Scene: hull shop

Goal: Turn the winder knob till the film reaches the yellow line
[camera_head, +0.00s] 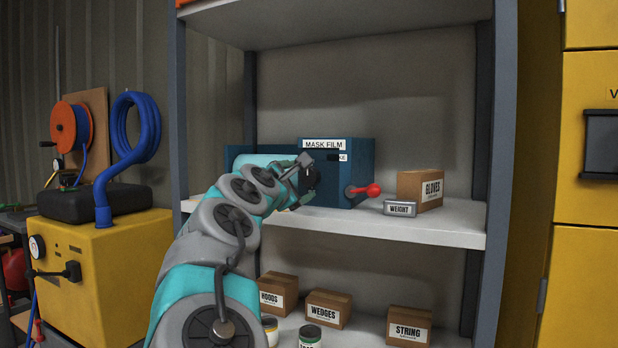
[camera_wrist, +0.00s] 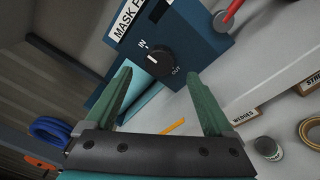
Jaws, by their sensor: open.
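The blue mask film box (camera_head: 350,160) stands on the middle shelf. Its black round knob (camera_wrist: 153,60) is on the front face, marked IN and OUT, with a white pointer line. A pale teal film (camera_wrist: 147,94) shows below the box, partly behind my left finger. A short yellow line (camera_wrist: 173,127) lies on the shelf, and the film's visible part is apart from it in the wrist view. My gripper (camera_wrist: 159,74) is open and empty. Its green fingers point at the box with the knob seen beyond the gap. In the head view my gripper (camera_head: 305,172) largely covers the knob.
A lever with a red handle (camera_head: 370,190) sticks out at the box's right. A weight (camera_head: 400,208) and a gloves carton (camera_head: 420,188) stand right of it. Cartons and cans fill the lower shelf, including a string carton (camera_head: 409,325). A grey post (camera_head: 503,150) bounds the right.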

